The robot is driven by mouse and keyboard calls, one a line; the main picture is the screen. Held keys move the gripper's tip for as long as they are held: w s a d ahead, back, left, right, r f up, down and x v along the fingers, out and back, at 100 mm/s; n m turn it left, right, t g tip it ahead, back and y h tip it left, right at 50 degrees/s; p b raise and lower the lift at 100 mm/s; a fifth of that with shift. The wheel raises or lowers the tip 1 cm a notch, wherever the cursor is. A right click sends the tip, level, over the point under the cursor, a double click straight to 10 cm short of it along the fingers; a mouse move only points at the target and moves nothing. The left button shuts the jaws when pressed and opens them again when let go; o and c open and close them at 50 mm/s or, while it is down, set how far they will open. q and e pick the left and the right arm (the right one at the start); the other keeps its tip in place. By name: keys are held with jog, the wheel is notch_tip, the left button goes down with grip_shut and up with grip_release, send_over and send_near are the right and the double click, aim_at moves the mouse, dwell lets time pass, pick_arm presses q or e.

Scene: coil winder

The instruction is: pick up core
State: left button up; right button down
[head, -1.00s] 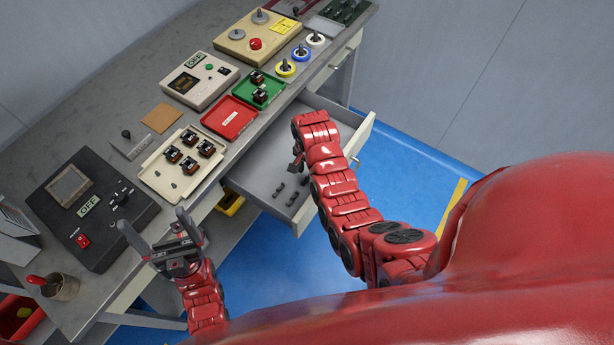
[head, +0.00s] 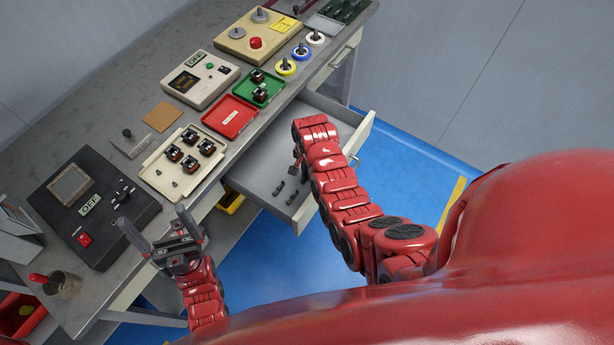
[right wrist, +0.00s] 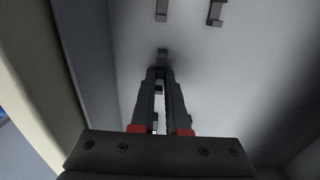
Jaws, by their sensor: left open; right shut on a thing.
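Small dark cores lie in the open grey drawer, one of them (head: 279,188) left of my right arm in the head view. In the right wrist view two more loose cores, one of them (right wrist: 216,12), lie on the drawer floor beyond the fingers. My right gripper (right wrist: 162,72) reaches down into the drawer, shut on a dark core (right wrist: 162,55) whose end shows at the fingertips. In the head view my arm hides most of this gripper. My left gripper (head: 152,228) is open and empty, above the bench's front edge.
The drawer (head: 255,190) is pulled out below the bench. A cream tray (head: 150,182) with several wound parts, a red tray (head: 229,119), a green tray (head: 246,86) and a black meter (head: 120,225) stand on the bench. A drawer wall is close at left in the wrist view.

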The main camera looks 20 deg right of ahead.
jog(key=shift+r, duration=0.1)
jog(key=shift+w+r+b, duration=0.1)
jog(key=shift+r+b, duration=0.2)
jog(key=shift+r, duration=0.3)
notch_tip(320, 180, up, 4)
jog(key=shift+r+b, duration=0.25)
jog(key=shift+b, duration=0.2)
notch_tip(320, 180, up, 4)
jog(key=p, duration=0.2)
jog(key=shift+r+p, duration=0.1)
jog(key=shift+p, duration=0.3)
